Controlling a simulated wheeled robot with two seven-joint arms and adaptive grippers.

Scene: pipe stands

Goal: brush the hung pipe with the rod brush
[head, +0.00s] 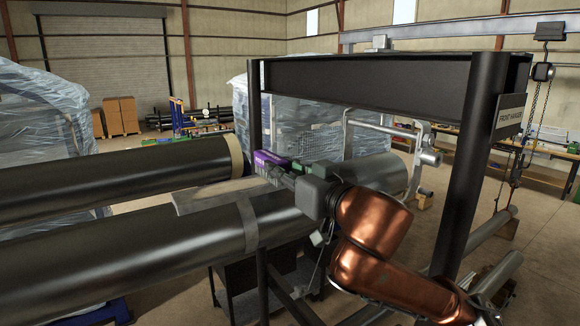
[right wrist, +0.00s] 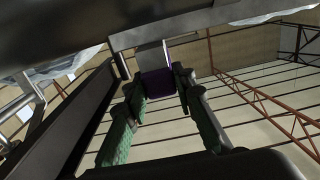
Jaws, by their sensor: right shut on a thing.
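A purple block (head: 268,160), apparently the rod brush's handle, is at my right gripper (head: 284,172), which is shut on it. In the right wrist view the purple block (right wrist: 158,83) sits between the green fingertips of the right gripper (right wrist: 160,90). A grey stem and a long pale bar (right wrist: 215,17) show beyond it; I cannot tell whether the bar belongs to the brush. The long dark near pipe (head: 110,255), apparently the hung pipe, runs under the black frame, with a grey band (head: 248,222) around it. My left gripper is out of view.
A second dark pipe (head: 120,172) with a tan end lies behind the near one. A black hanger frame (head: 380,85) spans over the near pipe, with its right post (head: 468,165) close to my right arm. Plastic-wrapped stacks stand behind. A chain hoist hangs at right.

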